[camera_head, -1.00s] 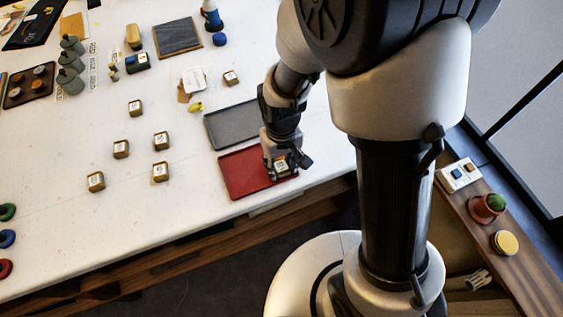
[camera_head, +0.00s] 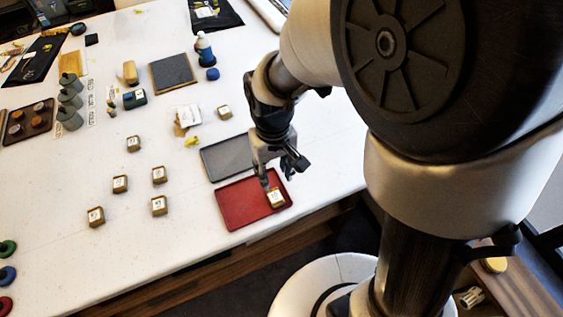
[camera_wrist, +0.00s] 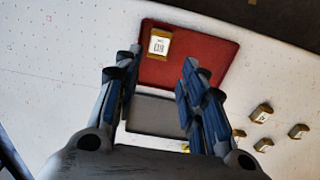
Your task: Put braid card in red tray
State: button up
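A red tray (camera_head: 240,208) lies near the table's front edge, and it also shows in the wrist view (camera_wrist: 205,50). A small brown block with a white label card (camera_head: 276,198) rests in the tray near its right end. The same block shows in the wrist view (camera_wrist: 159,43), where its label is too small to read, so I cannot confirm it is the braid card. My gripper (camera_head: 276,178) is above the tray, apart from the block. In the wrist view my gripper (camera_wrist: 155,78) has its two fingers wide apart, with nothing between them.
A grey tray (camera_head: 226,158) lies just behind the red one. Several similar labelled blocks, such as one block (camera_head: 159,206), stand to the left. A bottle (camera_head: 204,48) and a dark board (camera_head: 172,73) are farther back.

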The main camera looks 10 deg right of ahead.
jog(key=s+d+r+m+t, duration=0.1)
jog(key=s+d+r+t, duration=0.1)
jog(key=s+d+r, duration=0.3)
jog(key=s+d+r+m+t, duration=0.2)
jog(key=s+d+r, duration=0.2)
jog(key=s+r, duration=0.3)
notch_tip(320, 180, up, 4)
jog(key=shift+s+d+r+t, duration=0.1)
jog(key=shift+s+d+t, duration=0.2)
jog(key=shift+s+d, duration=0.1)
